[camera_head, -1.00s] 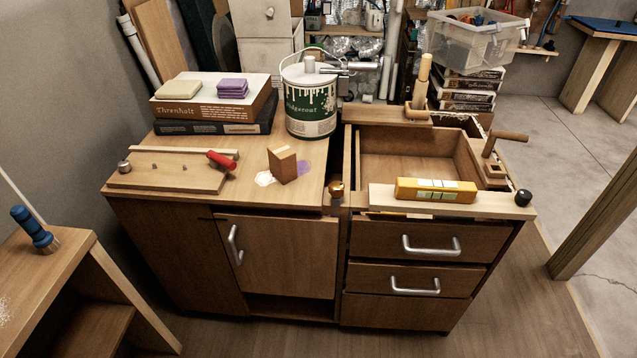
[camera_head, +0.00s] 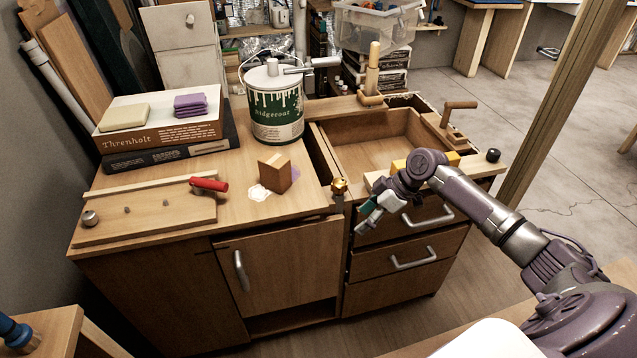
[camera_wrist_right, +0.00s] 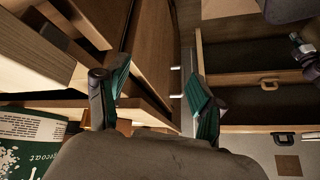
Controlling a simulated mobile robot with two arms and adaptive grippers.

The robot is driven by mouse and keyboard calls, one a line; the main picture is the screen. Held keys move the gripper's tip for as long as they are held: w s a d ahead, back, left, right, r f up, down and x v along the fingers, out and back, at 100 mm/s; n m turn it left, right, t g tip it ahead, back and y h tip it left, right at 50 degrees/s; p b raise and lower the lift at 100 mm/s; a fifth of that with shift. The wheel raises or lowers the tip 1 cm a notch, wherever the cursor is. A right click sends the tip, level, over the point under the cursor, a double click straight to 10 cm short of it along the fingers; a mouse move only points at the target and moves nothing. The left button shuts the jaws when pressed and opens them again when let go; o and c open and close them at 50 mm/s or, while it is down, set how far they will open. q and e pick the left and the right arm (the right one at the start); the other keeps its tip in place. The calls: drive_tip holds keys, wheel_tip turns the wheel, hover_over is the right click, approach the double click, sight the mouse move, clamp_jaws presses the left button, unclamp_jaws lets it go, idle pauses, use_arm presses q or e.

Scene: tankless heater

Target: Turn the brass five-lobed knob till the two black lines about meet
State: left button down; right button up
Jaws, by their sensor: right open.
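The brass knob (camera_head: 339,187) is small and sits at the front edge of the wooden bench, by the gap between the left top and the drawer section. Its lobes show only roughly, and the two black lines are too small to make out. My right gripper (camera_head: 374,212) is in front of the upper drawer, a little right of and below the knob, apart from it. In the right wrist view its two teal-padded fingers (camera_wrist_right: 155,97) are spread with nothing between them; I cannot make out the knob there. My left gripper is not in view.
A wooden block (camera_head: 274,174) stands on the bench left of the knob, with a paint can (camera_head: 275,118) behind. A yellow object (camera_head: 398,165) is partly hidden by my right arm. Drawer handles (camera_head: 428,216) stick out below. A post (camera_head: 560,90) rises at right.

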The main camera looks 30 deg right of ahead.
sight(340, 182)
drive_tip(key=w+d+r+n+t+y, duration=0.1)
drive_tip(key=w+d+r, duration=0.15)
drive_tip(key=r, duration=0.45)
drive_tip(key=w+d+r+t+y, duration=0.1)
drive_tip(key=d+r, duration=0.2)
drive_tip(key=r, duration=0.4)
drive_tip(key=b+x, duration=0.2)
drive_tip(key=x, duration=0.4)
drive_tip(key=b+x, duration=0.3)
drive_tip(key=x, duration=0.3)
drive_tip(key=shift+w+d+f, duration=0.25)
drive_tip(key=shift+d, duration=0.05)
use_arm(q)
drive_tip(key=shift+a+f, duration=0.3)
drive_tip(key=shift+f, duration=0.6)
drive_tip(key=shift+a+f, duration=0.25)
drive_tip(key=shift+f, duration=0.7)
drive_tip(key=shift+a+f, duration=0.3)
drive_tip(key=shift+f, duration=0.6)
use_arm(e)
drive_tip(key=shift+x, duration=0.75)
